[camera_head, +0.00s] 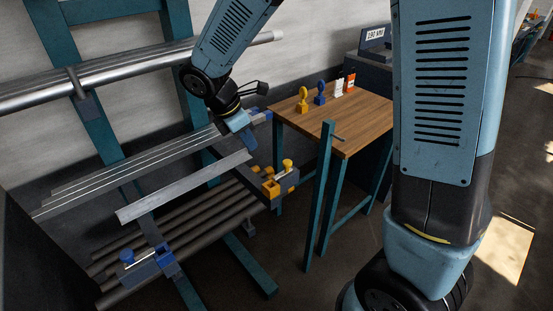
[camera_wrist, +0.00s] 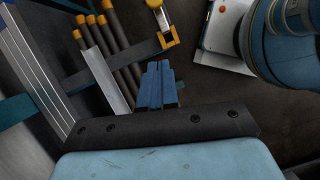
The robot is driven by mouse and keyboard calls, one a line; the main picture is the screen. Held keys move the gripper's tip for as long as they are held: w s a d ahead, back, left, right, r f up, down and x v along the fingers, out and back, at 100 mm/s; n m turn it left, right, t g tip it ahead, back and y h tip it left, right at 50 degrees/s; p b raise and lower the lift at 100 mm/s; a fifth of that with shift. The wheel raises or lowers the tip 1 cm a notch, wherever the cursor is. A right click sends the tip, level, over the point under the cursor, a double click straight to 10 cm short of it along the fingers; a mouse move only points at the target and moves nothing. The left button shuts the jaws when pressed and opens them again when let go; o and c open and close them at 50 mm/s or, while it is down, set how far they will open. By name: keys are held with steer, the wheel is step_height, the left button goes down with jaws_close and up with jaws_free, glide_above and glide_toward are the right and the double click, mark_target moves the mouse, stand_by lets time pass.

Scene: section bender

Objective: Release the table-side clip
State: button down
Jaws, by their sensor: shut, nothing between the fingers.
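In the wrist view a clip with a yellow lever and yellow jaw (camera_wrist: 167,40) shows at the top, partly cut off. My gripper (camera_head: 246,142) is above and left of the table-side clip in the head view, apart from it. Its blue fingers (camera_wrist: 157,82) are together and empty. A second clip (camera_head: 148,264), with a blue-knobbed lever, is at the rack's near left end.
A loose-looking flat metal bar (camera_head: 185,185) lies along the rack below my gripper. Several dark pipes (camera_head: 190,226) lie lower.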

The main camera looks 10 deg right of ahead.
steer(key=shift+f, duration=0.1)
steer(key=x, duration=1)
steer(key=shift+s+f, duration=0.1)
steer(key=shift+w+d, duration=0.25)
steer(key=shift+d, duration=0.35)
steer(key=shift+w+d, duration=0.2)
steer(key=shift+d, duration=0.35)
steer(key=shift+w+d, duration=0.3)
steer(key=shift+d, duration=0.4)
steer(key=shift+w, duration=0.1)
